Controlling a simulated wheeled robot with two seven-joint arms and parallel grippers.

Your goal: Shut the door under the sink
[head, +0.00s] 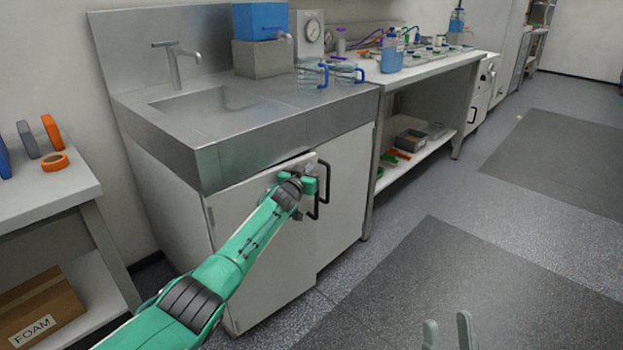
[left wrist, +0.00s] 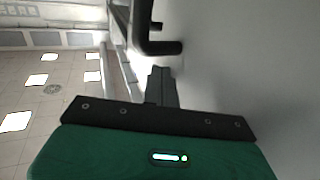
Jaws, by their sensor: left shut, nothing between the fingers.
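The sink cabinet has two pale doors under a steel sink (head: 215,105). The left door (head: 265,265) looks slightly ajar, with a narrow dark gap along its top edge. The right door (head: 345,195) looks closed. My left gripper (head: 308,186) is at the upper free edge of the left door, beside the black handles (head: 325,182), and hides part of them. In the left wrist view its fingers (left wrist: 162,85) are shut and empty, near a black handle (left wrist: 152,42) and a pale door face; contact cannot be told. My right gripper (head: 447,330) shows two separated fingertips at the bottom edge.
A workbench (head: 440,70) with bottles and a lower shelf stands right of the sink. The grey floor (head: 400,215) in front is clear.

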